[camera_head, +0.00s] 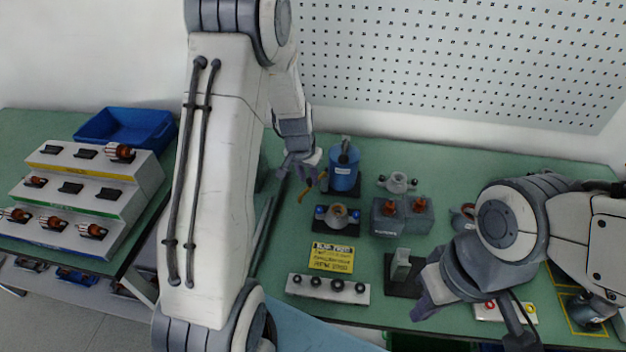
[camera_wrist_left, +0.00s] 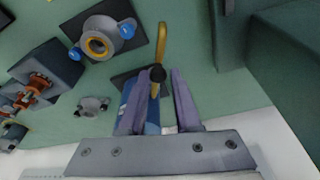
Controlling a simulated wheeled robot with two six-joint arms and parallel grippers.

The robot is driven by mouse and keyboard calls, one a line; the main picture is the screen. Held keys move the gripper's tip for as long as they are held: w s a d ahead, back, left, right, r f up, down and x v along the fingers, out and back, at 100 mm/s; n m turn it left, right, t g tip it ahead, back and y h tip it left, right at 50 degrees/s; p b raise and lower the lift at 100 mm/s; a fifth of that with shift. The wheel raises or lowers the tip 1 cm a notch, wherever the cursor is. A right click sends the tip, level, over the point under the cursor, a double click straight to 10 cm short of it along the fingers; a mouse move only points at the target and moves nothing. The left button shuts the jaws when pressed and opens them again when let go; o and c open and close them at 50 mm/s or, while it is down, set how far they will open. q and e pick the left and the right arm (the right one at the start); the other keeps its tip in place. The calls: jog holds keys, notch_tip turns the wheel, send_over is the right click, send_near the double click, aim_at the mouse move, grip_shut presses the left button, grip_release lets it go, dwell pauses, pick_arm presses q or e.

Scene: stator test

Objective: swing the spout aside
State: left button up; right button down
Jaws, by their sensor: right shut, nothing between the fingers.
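A yellow spout (camera_wrist_left: 161,45) with a black pivot knob (camera_wrist_left: 157,73) sits on top of a blue canister (camera_head: 343,172) on the table near the pegboard. My left gripper (camera_head: 306,172) is just left of the canister in the head view. In the left wrist view (camera_wrist_left: 157,100) its two purple fingers are apart, one on each side of the spout's rear end and knob. I cannot tell whether either finger touches it. My right gripper (camera_head: 424,304) is shut and empty near the table's front.
The round fixture with blue knobs (camera_head: 338,217) stands in front of the canister. Grey blocks with copper tops (camera_head: 388,218) stand to the right. A yellow sign (camera_head: 331,257) and a white strip with black knobs (camera_head: 328,289) lie nearer. A stepped rack (camera_head: 85,190) and blue bin (camera_head: 125,127) are left.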

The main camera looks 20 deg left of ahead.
pick_arm(q)
jog(key=shift+w+a+b, duration=0.2)
jog(key=shift+w+a, duration=0.3)
jog(key=shift+a, duration=0.4)
jog(key=shift+w+a+b, duration=0.15)
jog(key=shift+w+a, duration=0.3)
jog(key=shift+a, duration=0.4)
jog(key=shift+d, duration=0.2)
jog(key=shift+o, duration=1)
jog(key=p+v, duration=0.4)
jog(key=v, duration=0.2)
